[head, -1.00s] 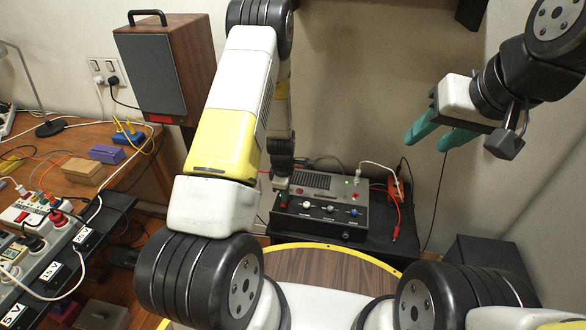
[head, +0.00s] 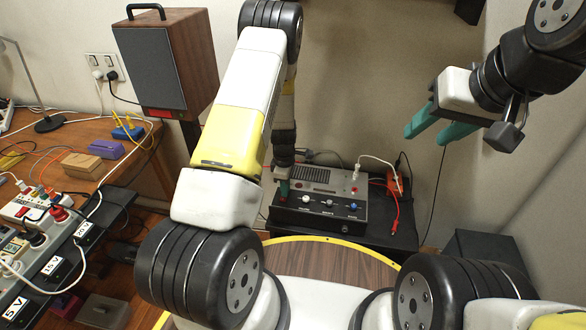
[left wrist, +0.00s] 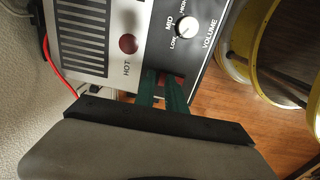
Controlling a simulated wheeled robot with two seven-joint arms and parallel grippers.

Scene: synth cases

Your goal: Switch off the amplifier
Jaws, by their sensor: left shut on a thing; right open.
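The amplifier (head: 335,212) is a dark box with a grey top and several knobs on its front, standing on a low black stand. My left gripper (head: 284,186) reaches down at its front left corner. In the left wrist view its green fingers (left wrist: 166,90) are at a red switch (left wrist: 171,80) on the amplifier's front edge, shut on it; they hide part of it. A dark red round lamp (left wrist: 128,43) marked HOT is beside it and looks unlit. My right gripper (head: 430,128) is open and empty, up at the right, away from the amplifier.
An orange box (head: 387,184) with cables stands behind the amplifier's right end, a red lead hanging at its side. A wooden speaker (head: 165,60) stands at the left. A cluttered desk (head: 40,170) with power strips fills the left side.

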